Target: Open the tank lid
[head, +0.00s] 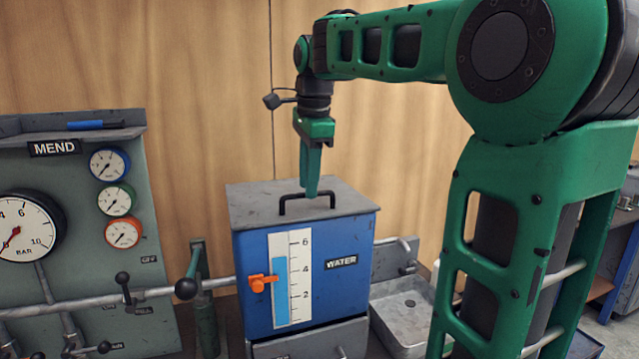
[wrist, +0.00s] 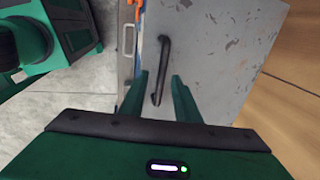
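The blue water tank (head: 354,247) stands in the middle of the head view with its grey lid (head: 250,203) lying flat and closed on top. A black bar handle (head: 284,202) rises from the lid; it also shows in the wrist view (wrist: 163,60). My gripper (head: 312,194) points down right over the handle, its tips at about handle height. In the wrist view my gripper (wrist: 159,80) has its two green fingers apart, with the near end of the handle between them. I cannot see contact with the handle.
A gauge panel marked MEND (head: 72,190) stands at the left. A horizontal pipe (head: 130,300) with black-knobbed levers runs to the tank. A grey metal tray (head: 405,312) sits right of the tank. A wooden wall (head: 200,90) is behind. An orange marker (head: 259,283) is on the tank's level gauge.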

